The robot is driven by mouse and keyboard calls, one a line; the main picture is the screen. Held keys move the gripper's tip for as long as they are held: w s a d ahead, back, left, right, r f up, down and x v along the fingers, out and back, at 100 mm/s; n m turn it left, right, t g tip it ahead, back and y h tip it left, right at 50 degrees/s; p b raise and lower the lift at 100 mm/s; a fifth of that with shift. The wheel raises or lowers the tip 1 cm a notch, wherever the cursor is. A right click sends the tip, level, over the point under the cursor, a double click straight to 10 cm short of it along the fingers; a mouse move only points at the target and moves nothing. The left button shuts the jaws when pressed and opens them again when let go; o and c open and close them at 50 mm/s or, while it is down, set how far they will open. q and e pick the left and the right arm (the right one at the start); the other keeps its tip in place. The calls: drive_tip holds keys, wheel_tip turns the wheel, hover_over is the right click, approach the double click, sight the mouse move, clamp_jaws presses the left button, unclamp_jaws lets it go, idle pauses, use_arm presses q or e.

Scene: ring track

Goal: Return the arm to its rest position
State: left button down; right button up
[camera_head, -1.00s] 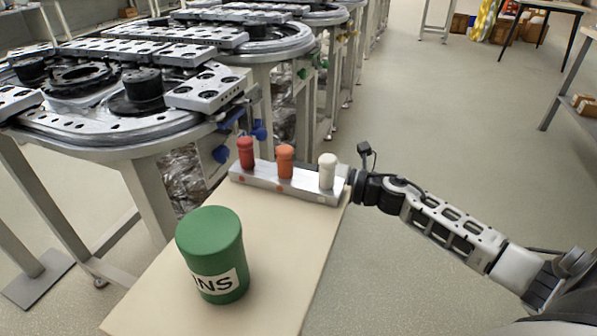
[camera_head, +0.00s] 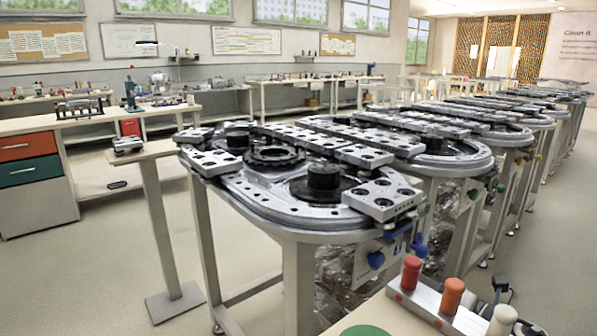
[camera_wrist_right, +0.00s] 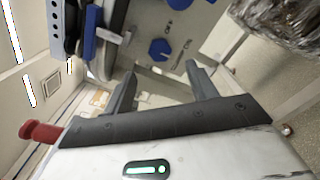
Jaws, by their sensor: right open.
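My right gripper (camera_wrist_right: 162,74) is open and empty in the right wrist view, its two dark fingers apart. Beyond the fingers is the track's side with a blue knob (camera_wrist_right: 160,49). A red peg (camera_wrist_right: 42,132) shows at the left of that view, beside the gripper body. In the head view a small black part of my right arm (camera_head: 501,284) shows by the peg block at the lower right edge; the gripper itself is hidden or out of frame there. My left gripper is not in view.
The metal block (camera_head: 428,300) holds the red peg (camera_head: 411,273), an orange peg (camera_head: 452,295) and a white peg (camera_head: 502,319). The green container's lid (camera_head: 364,331) is at the bottom edge. The ring track (camera_head: 295,205) fills the middle. Floor is open at left.

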sight(381, 262)
drive_tip(key=x, duration=0.7)
drive_tip(key=shift+w+a, duration=0.15)
drive_tip(key=shift+w, duration=0.05)
drive_tip(key=shift+w+a, duration=0.2)
drive_tip(key=shift+w, duration=0.05)
drive_tip(key=shift+w+a, duration=0.15)
drive_tip(key=shift+w, duration=0.1)
